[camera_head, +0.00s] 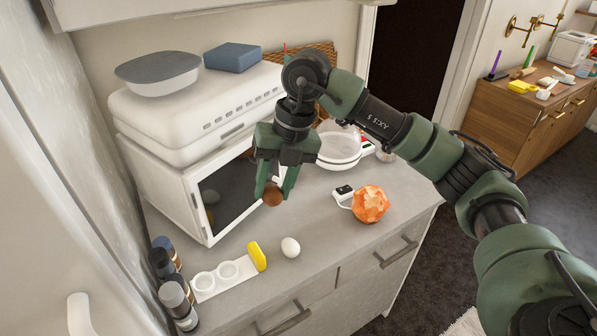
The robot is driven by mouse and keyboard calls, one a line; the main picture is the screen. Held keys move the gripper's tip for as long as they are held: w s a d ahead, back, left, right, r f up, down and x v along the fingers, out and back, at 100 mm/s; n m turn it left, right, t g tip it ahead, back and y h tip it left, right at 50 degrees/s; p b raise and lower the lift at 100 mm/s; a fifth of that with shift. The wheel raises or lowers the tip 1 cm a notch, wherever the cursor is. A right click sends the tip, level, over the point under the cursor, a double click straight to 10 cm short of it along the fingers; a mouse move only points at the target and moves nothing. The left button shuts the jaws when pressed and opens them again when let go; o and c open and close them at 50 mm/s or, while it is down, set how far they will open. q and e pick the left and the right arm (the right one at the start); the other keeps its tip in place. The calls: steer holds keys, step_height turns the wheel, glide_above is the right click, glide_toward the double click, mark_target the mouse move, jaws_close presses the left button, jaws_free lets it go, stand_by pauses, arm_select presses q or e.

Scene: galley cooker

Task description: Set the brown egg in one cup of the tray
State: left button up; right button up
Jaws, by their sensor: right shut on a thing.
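The brown egg (273,196) is between the fingertips of my right gripper (274,186), which is shut on it and holds it above the counter, in front of the microwave's dark door. The white tray (210,292) lies on the counter at the lower left, with two round cups (228,271) that look empty. The gripper and egg are up and to the right of the tray, apart from it. My left gripper is not in view.
A white egg (290,247) and a yellow object (258,256) lie by the tray's right end. Several dark-and-brown jars (172,296) stand left of it. The microwave (190,205) is behind. An orange faceted object (370,204) sits to the right.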

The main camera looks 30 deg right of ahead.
steer(key=a+f+b, duration=0.3)
steer(key=a+f, duration=0.1)
steer(key=a, duration=0.4)
steer(key=a+f+b, duration=0.4)
steer(key=a+f, duration=0.1)
steer(key=a, duration=0.4)
steer(key=shift+s+a+f, duration=0.25)
steer(key=shift+s, duration=0.1)
steer(key=shift+f, duration=0.1)
steer(key=shift+f+b, duration=1.8)
steer(key=shift+f, duration=0.2)
steer(key=shift+f+b, duration=1.2)
steer(key=shift+f, duration=0.35)
steer(key=o, duration=0.9)
steer(key=shift+s, duration=0.1)
steer(key=shift+c, duration=0.2)
steer(key=shift+r, duration=0.1)
steer(key=v, duration=0.7)
steer(key=shift+r+b, duration=0.45)
